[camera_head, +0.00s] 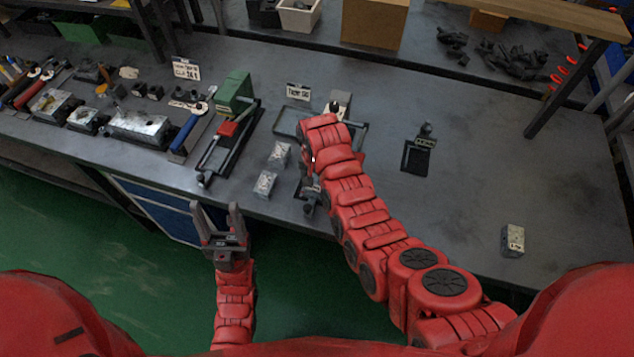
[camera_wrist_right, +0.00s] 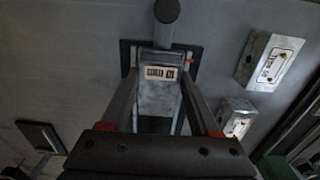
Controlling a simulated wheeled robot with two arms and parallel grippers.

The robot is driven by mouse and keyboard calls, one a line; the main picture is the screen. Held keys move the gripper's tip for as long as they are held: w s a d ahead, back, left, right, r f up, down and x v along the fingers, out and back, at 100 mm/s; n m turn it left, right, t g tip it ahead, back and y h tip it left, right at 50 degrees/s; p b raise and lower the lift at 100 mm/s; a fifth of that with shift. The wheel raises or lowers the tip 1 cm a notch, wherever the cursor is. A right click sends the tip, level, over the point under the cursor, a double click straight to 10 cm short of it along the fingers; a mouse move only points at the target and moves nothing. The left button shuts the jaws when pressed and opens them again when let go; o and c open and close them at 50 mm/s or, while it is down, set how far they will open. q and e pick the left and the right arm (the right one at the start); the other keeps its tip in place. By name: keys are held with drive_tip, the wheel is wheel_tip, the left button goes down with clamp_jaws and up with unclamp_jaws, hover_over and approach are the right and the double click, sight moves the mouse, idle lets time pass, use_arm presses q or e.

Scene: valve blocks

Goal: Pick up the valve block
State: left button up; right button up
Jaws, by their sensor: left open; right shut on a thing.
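My right gripper (camera_wrist_right: 160,82) is shut on a grey block (camera_wrist_right: 160,98) with a small label plate, seen between its fingers in the right wrist view. The block is at a black square frame with a round post; whether it touches the table is unclear. In the head view my right gripper (camera_head: 310,193) is over the table's front part, mostly hidden by my red arm. Two pale valve blocks lie beside it, one farther back (camera_head: 279,154) and one nearer (camera_head: 265,184). Another block (camera_head: 513,240) lies at the right. My left gripper (camera_head: 217,210) is open and empty in front of the table edge.
A green and red tool fixture (camera_head: 233,95) stands left of the pale blocks. Metal blocks and tools crowd the table's left end. A black frame with a post (camera_head: 418,155) stands right of my right arm. The table's right part is mostly clear.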

clamp_jaws()
